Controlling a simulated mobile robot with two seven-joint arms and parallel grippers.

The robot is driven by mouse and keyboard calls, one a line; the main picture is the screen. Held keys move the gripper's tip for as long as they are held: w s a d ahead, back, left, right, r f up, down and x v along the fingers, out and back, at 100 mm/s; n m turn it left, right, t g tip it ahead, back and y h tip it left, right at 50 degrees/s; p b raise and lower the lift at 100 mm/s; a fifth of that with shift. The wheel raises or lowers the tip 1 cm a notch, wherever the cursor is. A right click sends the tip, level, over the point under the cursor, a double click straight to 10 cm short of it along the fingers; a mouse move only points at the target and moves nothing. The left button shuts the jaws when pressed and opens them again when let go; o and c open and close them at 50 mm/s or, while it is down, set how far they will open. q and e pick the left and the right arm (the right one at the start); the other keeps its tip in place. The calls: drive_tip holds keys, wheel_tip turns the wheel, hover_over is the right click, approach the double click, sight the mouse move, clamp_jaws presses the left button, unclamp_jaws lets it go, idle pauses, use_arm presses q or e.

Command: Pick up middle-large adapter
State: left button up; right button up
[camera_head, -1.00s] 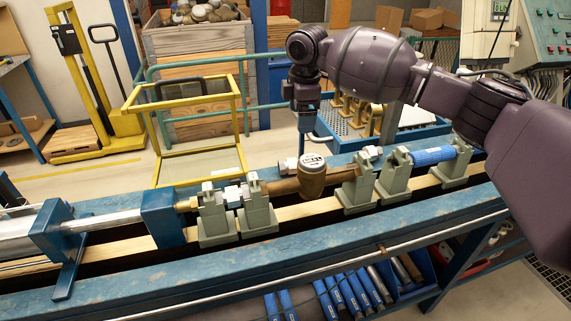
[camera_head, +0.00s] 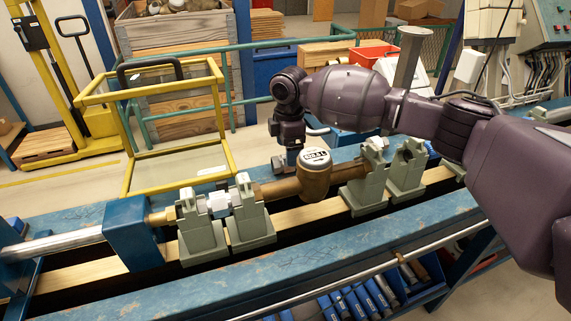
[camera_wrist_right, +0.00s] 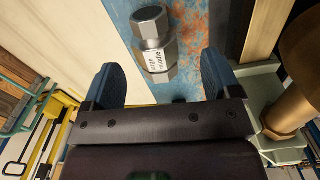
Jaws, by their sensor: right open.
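The adapter (camera_wrist_right: 155,42) is a silver hex piece with a white label reading "large middle". In the right wrist view it lies on the worn blue bench surface. My right gripper (camera_wrist_right: 162,75) is open, and the adapter lies just ahead of its fingertips, roughly in line with the gap between them. In the head view my right gripper (camera_head: 285,158) points down behind the brass meter (camera_head: 314,174), over the bench's far blue rail. The adapter cannot be made out clearly there. My left gripper is not in view.
The brass meter sits between grey-green clamp blocks (camera_head: 251,215) on the bench. Its brass body also shows close by at right in the right wrist view (camera_wrist_right: 292,110). A yellow-framed cart (camera_head: 175,126) stands behind the bench. Blue bins with parts (camera_head: 356,295) are below.

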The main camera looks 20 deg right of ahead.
drive_tip(key=f, duration=0.4)
drive_tip(key=shift+w+f+b, duration=0.25)
drive_tip(key=shift+w+b, duration=0.05)
drive_tip(key=shift+b, duration=0.1)
drive_tip(key=shift+d+f, duration=0.1)
drive_tip(key=shift+f, duration=0.3)
drive_tip(key=shift+c, duration=0.3)
drive_tip(key=shift+r, duration=0.1)
drive_tip(key=c, duration=1.1)
drive_tip(key=shift+c, duration=0.2)
drive_tip(key=shift+r, duration=0.1)
